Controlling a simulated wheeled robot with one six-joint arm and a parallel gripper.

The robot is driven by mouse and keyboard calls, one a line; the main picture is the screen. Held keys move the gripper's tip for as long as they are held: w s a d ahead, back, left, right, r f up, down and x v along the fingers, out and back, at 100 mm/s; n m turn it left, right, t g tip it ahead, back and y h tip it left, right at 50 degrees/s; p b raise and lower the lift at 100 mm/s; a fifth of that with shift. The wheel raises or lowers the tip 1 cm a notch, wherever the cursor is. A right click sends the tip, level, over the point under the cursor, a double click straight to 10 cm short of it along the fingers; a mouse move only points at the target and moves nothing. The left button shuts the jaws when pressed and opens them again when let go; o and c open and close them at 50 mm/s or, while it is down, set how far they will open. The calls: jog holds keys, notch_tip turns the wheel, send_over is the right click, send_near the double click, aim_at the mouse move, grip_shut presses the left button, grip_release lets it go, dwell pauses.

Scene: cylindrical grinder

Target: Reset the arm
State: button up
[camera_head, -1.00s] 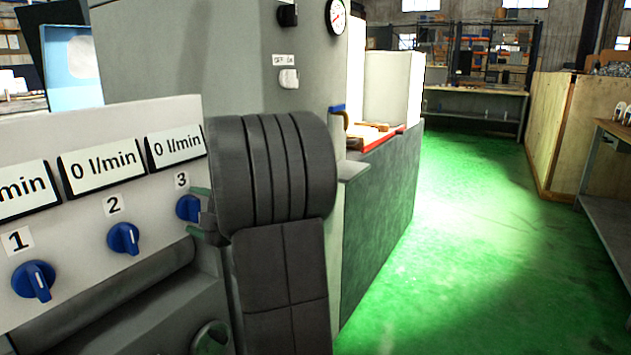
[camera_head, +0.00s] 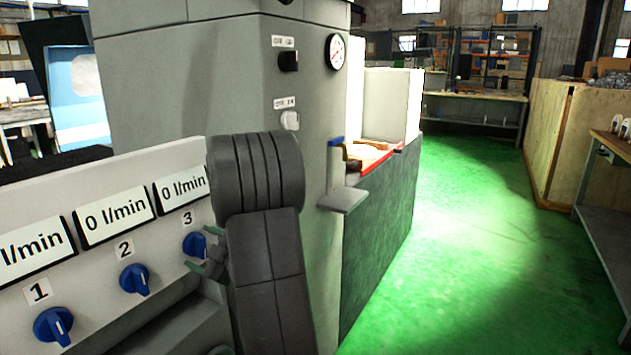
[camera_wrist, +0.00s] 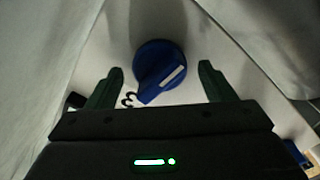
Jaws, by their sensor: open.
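My gripper (camera_wrist: 160,82) is open in the wrist view, its two dark green fingers apart with nothing between their tips. The blue knob under label 3 (camera_wrist: 158,70) lies just ahead, between the finger lines; its white mark slants. In the head view my gripper (camera_head: 204,252) is small and partly hidden by my dark arm, close beside knob 3 (camera_head: 195,245). I cannot tell whether it touches the knob. Knob 2 (camera_head: 134,279) and knob 1 (camera_head: 54,326) sit on the pale panel (camera_head: 75,280) to the left. The visible displays above read 0 l/min.
The grey machine column (camera_head: 225,90) with a round gauge (camera_head: 335,52) and two switches stands behind the panel. A small grey shelf (camera_head: 343,199) sticks out to its right. The green floor (camera_head: 465,240) is clear. A wooden crate (camera_head: 555,140) and a workbench (camera_head: 610,215) stand at right.

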jog(key=shift+r+m+p, duration=0.2)
jog(key=shift+m+p, duration=0.6)
jog(key=shift+p, duration=0.45)
jog(key=v, duration=1)
jog(key=shift+f+b, duration=0.2)
jog(key=shift+b, duration=0.15)
